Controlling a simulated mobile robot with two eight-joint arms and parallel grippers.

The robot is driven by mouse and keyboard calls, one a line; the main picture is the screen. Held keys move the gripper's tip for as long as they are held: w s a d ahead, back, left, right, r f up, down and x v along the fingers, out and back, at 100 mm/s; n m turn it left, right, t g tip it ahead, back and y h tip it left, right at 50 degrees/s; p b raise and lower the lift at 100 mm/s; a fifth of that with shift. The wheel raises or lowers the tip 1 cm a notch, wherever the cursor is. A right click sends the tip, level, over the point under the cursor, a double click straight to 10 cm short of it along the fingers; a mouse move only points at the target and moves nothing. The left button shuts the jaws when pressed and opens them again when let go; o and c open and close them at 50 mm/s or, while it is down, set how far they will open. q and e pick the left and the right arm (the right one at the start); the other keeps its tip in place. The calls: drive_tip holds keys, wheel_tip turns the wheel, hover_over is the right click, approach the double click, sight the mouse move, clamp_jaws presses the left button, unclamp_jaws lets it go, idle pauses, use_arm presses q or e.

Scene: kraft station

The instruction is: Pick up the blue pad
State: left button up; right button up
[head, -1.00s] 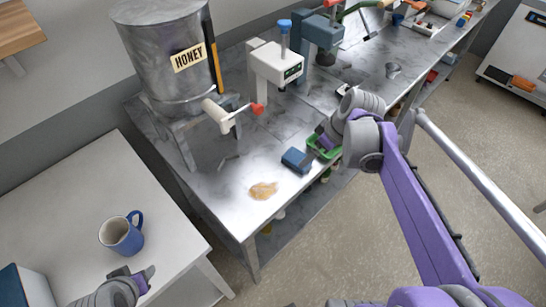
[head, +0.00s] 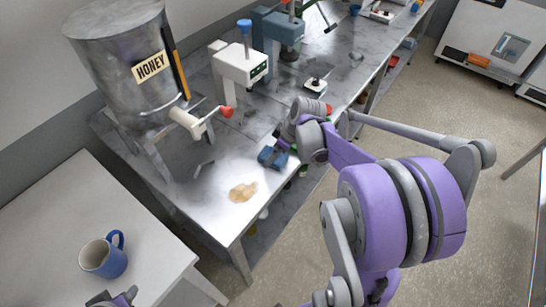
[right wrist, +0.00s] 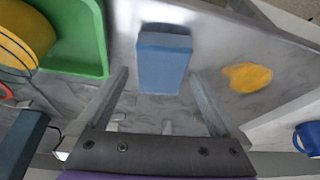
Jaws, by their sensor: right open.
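The blue pad (head: 272,157) is a small block lying on the grey metal bench near its front edge. My right gripper (head: 281,142) is at the pad, its fingers partly overlapping it in the head view. In the right wrist view the pad (right wrist: 163,60) lies ahead, between the lines of the two open fingers (right wrist: 161,76), with clear space on both sides. I cannot tell the exact height above the bench. My left gripper (head: 118,299) is cut off at the lower left edge, and its jaws are not clear.
A tan spill (head: 243,191) lies near the pad. A green tray (right wrist: 95,40) with yellow items stands beside it, mostly hidden by my arm in the head view. A honey tank (head: 122,65) with a spout stands behind. A blue mug (head: 113,262) is on the white table.

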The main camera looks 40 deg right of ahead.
drive_tip(key=shift+w+a+f, duration=0.1)
drive_tip(key=shift+f, duration=0.3)
drive_tip(key=shift+c, duration=0.3)
drive_tip(key=c, duration=1.2)
drive_tip(key=shift+r, duration=0.15)
wheel_tip(320, 180, up, 10)
drive_tip(key=shift+f+p, duration=0.1)
drive_tip(key=shift+p, duration=0.2)
